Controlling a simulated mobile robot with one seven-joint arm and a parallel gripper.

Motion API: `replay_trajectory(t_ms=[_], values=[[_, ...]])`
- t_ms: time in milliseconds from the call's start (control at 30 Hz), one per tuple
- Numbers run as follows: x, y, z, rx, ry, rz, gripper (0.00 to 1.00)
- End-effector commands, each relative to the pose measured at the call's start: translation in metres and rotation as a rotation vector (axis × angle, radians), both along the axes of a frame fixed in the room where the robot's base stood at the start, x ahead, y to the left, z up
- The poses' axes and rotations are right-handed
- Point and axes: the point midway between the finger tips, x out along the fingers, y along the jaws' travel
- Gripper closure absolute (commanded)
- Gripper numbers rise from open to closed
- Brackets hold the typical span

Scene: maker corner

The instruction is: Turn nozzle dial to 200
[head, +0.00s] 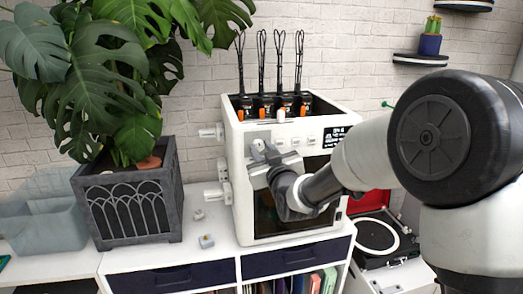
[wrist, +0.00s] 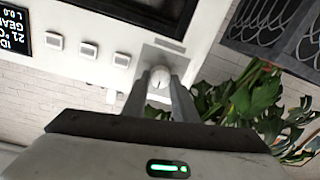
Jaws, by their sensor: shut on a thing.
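The nozzle dial (wrist: 159,78) is a small round white knob with a dark pointer line, on a grey plate on the printer's front. In the wrist view it sits between the two fingers of my gripper (wrist: 161,92), which is shut on it. In the head view my gripper (head: 264,152) reaches the upper left of the front of the white printer (head: 244,190); the dial is mostly hidden there. The small display (wrist: 16,32) shows text with "21°C"; it is partly cut off in the wrist view. No dial numbers are readable.
Several square buttons (wrist: 89,50) run between the dial and the display. A potted plant (head: 128,205) stands left of the printer. Small light parts (head: 206,241) lie on the white bench (head: 180,258). A record player (head: 375,235) is at the right.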

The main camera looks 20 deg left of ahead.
Motion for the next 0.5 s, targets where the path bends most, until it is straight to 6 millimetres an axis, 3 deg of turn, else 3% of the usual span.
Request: replay_trajectory(t_ms=[500], values=[[0.0008, -0.0013, -0.0077, 0.255, 0.155, -0.001, 0.97]])
